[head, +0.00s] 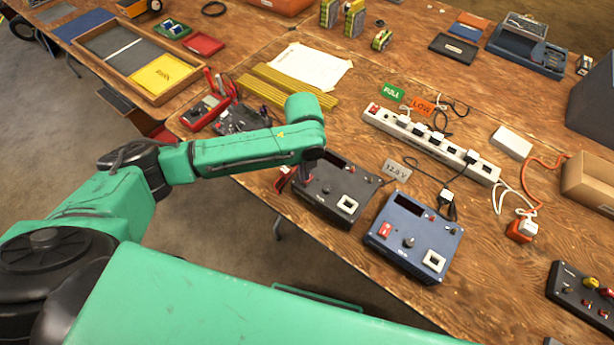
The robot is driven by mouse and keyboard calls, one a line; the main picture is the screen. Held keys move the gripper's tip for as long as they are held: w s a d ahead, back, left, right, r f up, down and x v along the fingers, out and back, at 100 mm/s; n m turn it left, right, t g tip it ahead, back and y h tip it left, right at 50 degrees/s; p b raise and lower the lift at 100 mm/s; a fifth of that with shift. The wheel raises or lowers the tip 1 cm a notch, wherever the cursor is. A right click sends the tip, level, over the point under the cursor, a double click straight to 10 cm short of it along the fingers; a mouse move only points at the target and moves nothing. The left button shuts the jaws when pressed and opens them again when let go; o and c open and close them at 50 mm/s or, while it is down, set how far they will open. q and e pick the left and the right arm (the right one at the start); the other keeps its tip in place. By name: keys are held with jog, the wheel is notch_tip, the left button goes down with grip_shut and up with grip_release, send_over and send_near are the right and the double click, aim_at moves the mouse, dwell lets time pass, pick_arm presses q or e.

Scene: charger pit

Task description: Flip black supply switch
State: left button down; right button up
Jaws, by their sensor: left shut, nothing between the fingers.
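The black supply (333,206) lies on the wooden table near its front edge, with a dark display, a knob and a white-framed square socket on its face. My left gripper (307,172) points down over the left part of this supply, its fingers shut and empty. The gripper and wrist cover that part of the face, so I cannot make out the black supply's switch or whether the fingers touch it. A blue supply (408,262) sits just to the right, with a red rocker switch (385,230) at its left. My right gripper is not in view.
A white power strip (428,142) with plugs and cables lies behind the supplies. A "12.0 V" card (397,169) is beside the black supply. A red multimeter (206,110) and dark tools lie left, near my forearm. A black button box (585,296) is far right.

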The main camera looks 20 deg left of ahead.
pick_arm(q)
jog(key=shift+s+f, duration=0.1)
jog(key=shift+f, duration=0.5)
jog(key=shift+r, duration=0.1)
notch_tip(320, 180, up, 7)
jog(key=p, duration=0.8)
dwell(0.3)
